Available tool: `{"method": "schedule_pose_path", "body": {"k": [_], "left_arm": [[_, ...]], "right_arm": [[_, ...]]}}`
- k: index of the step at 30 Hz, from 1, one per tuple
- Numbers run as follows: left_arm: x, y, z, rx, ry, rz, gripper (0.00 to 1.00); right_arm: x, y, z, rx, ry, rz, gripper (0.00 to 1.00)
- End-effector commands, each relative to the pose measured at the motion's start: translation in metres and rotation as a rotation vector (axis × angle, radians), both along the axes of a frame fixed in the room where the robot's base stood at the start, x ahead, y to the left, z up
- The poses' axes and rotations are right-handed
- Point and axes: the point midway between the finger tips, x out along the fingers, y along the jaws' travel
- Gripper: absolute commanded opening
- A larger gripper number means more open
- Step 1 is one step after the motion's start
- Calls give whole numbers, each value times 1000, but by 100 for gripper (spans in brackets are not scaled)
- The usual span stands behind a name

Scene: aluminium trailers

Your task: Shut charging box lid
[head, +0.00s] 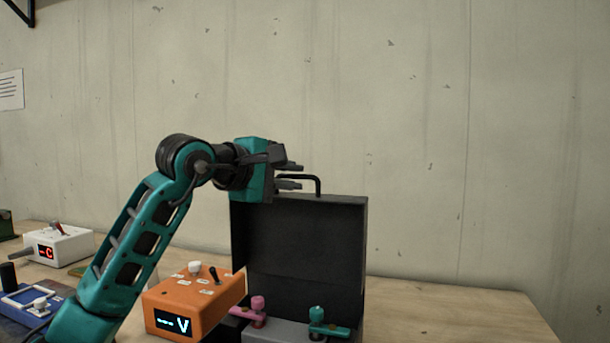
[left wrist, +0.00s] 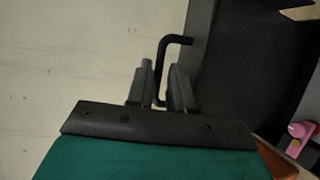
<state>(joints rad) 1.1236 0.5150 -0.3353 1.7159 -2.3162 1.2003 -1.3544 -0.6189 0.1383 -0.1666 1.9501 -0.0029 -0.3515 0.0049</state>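The black charging box lid (head: 300,240) stands upright and open at the back of the table. A bent black handle (head: 318,184) sits on its top edge and also shows in the left wrist view (left wrist: 187,40). My left gripper (head: 291,176) is at the lid's top left, its fingers apart. In the left wrist view my left gripper (left wrist: 161,85) has the end of the handle between its fingers, with no firm grip visible. The box base (head: 285,332) is grey, low in the head view and partly cut off. My right gripper is not in view.
A pink clamp-like piece (head: 257,305) and a teal one (head: 318,316) sit at the box base. An orange device (head: 195,300) stands left of the box. A white device (head: 60,246) and a blue one (head: 30,303) are farther left. The table (head: 450,310) is clear at right.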

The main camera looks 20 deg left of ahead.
Motion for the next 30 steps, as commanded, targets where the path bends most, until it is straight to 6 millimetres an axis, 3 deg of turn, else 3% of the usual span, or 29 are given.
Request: {"method": "schedule_pose_path", "body": {"k": [3,9,20,26,30], "left_arm": [[19,-10,-3,-2,2,-2,21],[36,-16,-7,-2,-1,0,21],[39,-18,-8,-1,-3,0,21],[39,-18,-8,-1,-2,0,2],[39,-18,-8,-1,-2,0,0]], "right_arm": [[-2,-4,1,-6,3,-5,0],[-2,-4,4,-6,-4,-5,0],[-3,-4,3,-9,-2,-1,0],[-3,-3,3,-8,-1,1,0],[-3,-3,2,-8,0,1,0]]}}
